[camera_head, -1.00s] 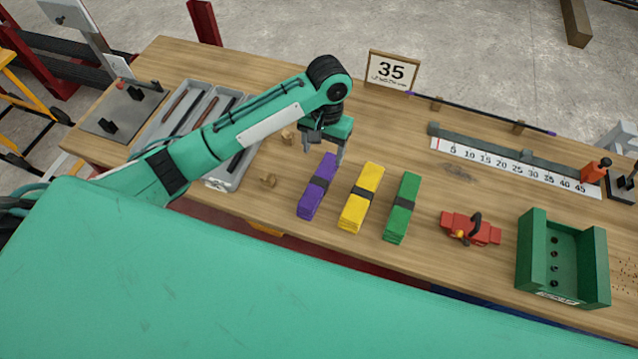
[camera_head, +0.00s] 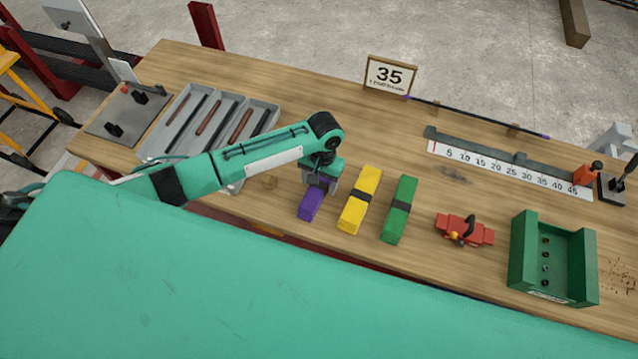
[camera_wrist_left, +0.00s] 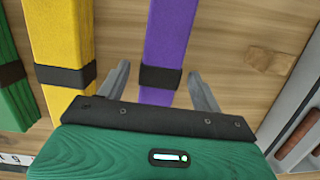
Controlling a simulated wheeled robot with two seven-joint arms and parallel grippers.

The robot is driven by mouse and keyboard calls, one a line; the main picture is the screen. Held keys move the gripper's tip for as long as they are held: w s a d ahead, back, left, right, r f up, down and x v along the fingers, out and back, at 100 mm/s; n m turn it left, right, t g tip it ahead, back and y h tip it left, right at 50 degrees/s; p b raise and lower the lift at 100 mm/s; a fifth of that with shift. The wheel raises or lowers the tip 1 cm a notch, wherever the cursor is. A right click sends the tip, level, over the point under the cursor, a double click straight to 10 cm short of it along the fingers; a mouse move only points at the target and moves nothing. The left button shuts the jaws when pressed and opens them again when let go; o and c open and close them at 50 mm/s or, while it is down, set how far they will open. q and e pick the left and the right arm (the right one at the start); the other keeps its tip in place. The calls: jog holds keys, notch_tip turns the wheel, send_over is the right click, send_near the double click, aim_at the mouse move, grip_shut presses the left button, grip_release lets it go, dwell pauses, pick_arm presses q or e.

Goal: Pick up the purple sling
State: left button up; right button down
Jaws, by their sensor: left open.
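The purple sling (camera_head: 311,204) is a folded bundle with a black band, lying on the wooden table. My left gripper (camera_head: 319,187) is over its far part and hides that end in the head view. In the left wrist view the purple sling (camera_wrist_left: 165,50) runs between the two open fingers of my left gripper (camera_wrist_left: 160,88), with its black band near fingertip level. A gap shows on both sides, so the fingers do not look closed on it. My right gripper is not in view.
A yellow sling (camera_head: 360,200) lies just right of the purple one, then a green sling (camera_head: 400,210). A grey tray (camera_head: 225,110) of rods is at left.

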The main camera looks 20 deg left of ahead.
pick_arm(q)
jog(key=shift+s+f, duration=0.1)
jog(key=shift+f, duration=0.6)
jog(key=shift+r, duration=0.1)
jog(key=c, duration=1.3)
